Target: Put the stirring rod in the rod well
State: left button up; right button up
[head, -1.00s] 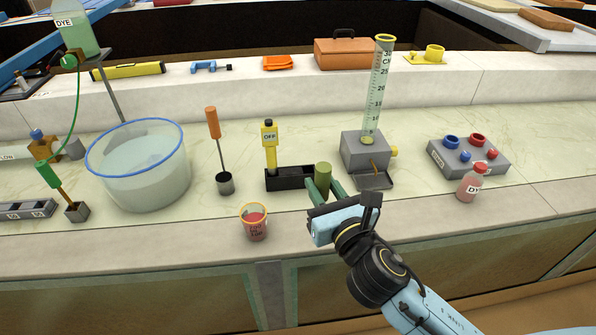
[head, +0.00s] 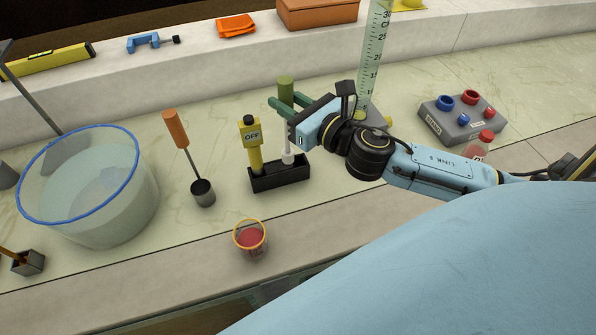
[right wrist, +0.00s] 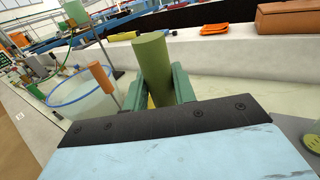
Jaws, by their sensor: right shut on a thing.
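The stirring rod (head: 286,93) has a thick olive-green handle and a pale lower end. My right gripper (head: 284,104) is shut on the handle, which stands up between the green fingers. The handle also shows in the right wrist view (right wrist: 152,68). The pale lower end is over the right part of a black holder (head: 281,181), where the rod well seems to be. I cannot tell whether the tip is inside it or just above. My left gripper is not in view.
A yellow "OFF" device (head: 251,150) stands in the holder's left part. A red-filled cup (head: 250,241) stands in front. A measuring cylinder (head: 372,60) is close behind my right arm; a blue-rimmed tank (head: 120,200) is left.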

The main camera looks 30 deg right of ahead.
jog(key=w+d+r+n+y, duration=0.1)
jog(key=w+d+r, duration=0.1)
jog(key=d, duration=0.2)
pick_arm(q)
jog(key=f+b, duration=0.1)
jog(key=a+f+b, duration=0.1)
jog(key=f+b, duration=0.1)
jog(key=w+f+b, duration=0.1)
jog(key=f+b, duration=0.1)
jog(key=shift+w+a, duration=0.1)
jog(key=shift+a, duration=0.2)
pick_arm(e)
notch_tip(320, 180, down, 11)
jog(key=shift+y, duration=0.4)
jog(key=o, duration=1)
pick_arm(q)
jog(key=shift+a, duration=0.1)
